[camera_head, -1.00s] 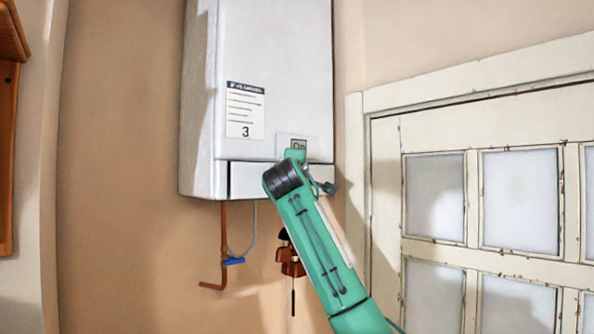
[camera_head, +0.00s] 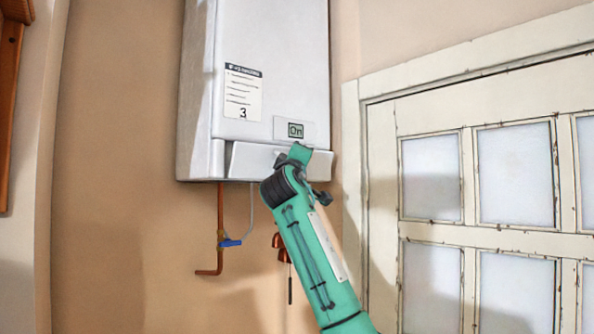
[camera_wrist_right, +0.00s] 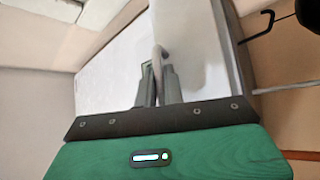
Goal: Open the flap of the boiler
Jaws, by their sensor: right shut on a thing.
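The white boiler (camera_head: 255,60) hangs on the wall in the head view, with a label and a small "On" display on its front. Its flap (camera_head: 255,162) is the low panel along the bottom front. It stands tilted out a little from the body, with a gap line at its left side. My right gripper (camera_head: 292,158) is at the flap, mostly hidden behind its own wrist. My left gripper is not in view.
A copper pipe (camera_head: 220,225) with a blue valve (camera_head: 231,243) hangs below the boiler. Copper-coloured bells (camera_head: 283,247) hang behind my right arm. The wall left of the boiler is clear.

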